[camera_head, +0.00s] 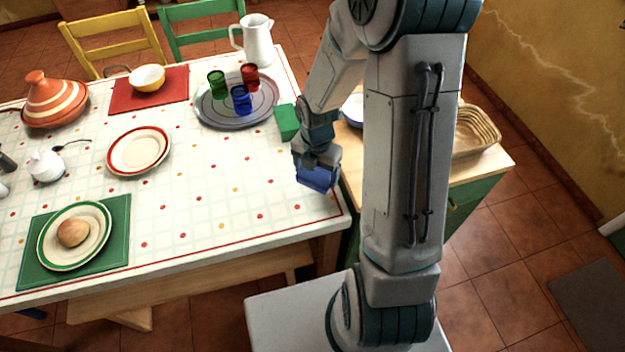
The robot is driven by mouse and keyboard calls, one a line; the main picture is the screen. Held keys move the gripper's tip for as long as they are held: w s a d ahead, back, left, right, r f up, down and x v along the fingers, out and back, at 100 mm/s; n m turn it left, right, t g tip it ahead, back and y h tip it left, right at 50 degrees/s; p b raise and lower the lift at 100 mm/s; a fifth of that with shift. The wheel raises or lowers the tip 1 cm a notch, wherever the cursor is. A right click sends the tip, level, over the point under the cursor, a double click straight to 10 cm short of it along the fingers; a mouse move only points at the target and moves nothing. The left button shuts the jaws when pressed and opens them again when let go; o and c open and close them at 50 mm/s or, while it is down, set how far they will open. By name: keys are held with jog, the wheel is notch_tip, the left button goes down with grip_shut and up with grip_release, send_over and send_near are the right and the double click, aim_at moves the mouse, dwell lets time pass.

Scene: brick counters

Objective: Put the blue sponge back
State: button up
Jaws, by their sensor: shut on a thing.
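The blue sponge (316,178) is a small blue block held at the right edge of the table. My gripper (317,162) is shut on it from above, and its fingers are partly hidden by the gripper body. The sponge looks to be at or just above the tablecloth near the front right corner; I cannot tell whether it touches. A green block like a sponge (287,122) stands on the table behind it, beside the round tray.
The table (215,205) has free room left of my gripper. A grey tray (207,113) holds green, blue and red glasses. A white jug (257,42) stands behind. A wooden-topped counter (489,165) with a basket (474,130) is at right, partly hidden by my arm.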

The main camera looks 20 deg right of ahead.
aim_at(313, 180)
jog(key=shift+w+a+f, duration=0.3)
jog(key=shift+w+f, duration=0.05)
jog(key=shift+w, duration=0.05)
jog(key=shift+f, duration=1.95)
jog(key=shift+f, duration=0.2)
jog(key=o, duration=0.9)
jog(key=shift+r, duration=0.15)
